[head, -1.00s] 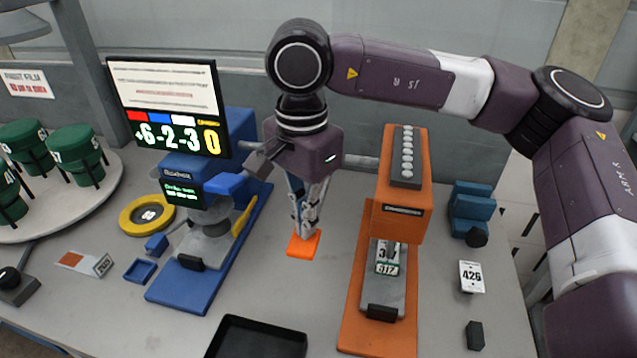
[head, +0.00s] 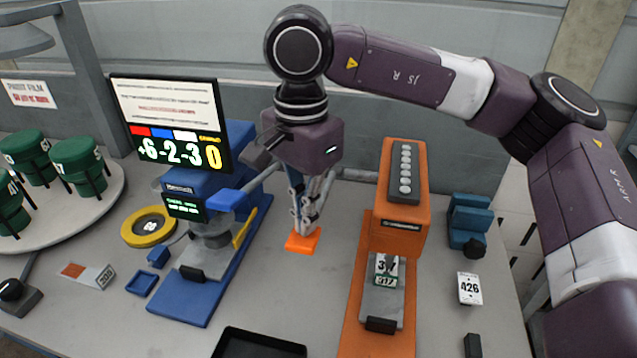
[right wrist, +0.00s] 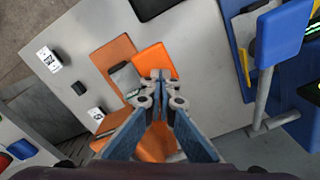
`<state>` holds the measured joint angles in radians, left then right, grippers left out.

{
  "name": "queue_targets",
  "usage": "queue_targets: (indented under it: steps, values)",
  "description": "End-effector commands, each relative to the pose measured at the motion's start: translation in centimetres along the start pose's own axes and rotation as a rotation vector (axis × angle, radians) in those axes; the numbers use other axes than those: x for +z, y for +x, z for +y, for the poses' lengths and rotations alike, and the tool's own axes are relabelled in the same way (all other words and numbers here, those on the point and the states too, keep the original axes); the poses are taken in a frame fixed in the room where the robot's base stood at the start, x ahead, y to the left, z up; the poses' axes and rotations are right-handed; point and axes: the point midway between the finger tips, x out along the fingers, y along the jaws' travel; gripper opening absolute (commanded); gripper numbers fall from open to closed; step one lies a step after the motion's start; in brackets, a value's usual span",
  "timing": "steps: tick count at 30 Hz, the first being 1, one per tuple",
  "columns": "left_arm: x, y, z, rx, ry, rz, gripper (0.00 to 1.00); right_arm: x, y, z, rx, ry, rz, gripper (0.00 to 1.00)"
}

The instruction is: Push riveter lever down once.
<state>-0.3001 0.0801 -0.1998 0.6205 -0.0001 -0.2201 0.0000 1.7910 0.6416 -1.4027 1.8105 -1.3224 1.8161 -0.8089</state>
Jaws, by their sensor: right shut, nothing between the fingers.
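The orange machine (head: 404,225) stands right of centre in the head view; I take it for the riveter. A flat orange paddle (head: 302,242), apparently its lever end, lies to its left. My right gripper (head: 304,229) is shut and empty, pointing down at the paddle's far edge. In the right wrist view the closed fingertips (right wrist: 160,75) overlap the near edge of the orange paddle (right wrist: 153,57). I cannot tell whether they touch it. The link between paddle and machine is hidden. My left gripper is not in view.
A blue machine (head: 235,150) with a screen (head: 172,118) and its own blue lever stands left of my gripper. A black tray (head: 258,343) is at the front. A blue fixture (head: 469,222) and a 426 card (head: 469,288) are to the right.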

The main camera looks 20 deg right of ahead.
Motion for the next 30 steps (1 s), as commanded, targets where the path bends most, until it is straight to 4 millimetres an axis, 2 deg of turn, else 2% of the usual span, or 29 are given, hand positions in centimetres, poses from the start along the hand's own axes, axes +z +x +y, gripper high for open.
queue_targets:
  steps: [3,24,30]
  values:
    - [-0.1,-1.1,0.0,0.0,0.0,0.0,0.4,0.1,-1.6,0.0,0.001,-0.001,-0.001,0.0]
    - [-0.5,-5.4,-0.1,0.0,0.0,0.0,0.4,0.1,-8.6,0.0,0.0,-0.001,-0.002,0.0]
    - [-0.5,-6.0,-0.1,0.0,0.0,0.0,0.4,0.0,-9.5,0.0,0.001,-0.001,-0.001,0.0]
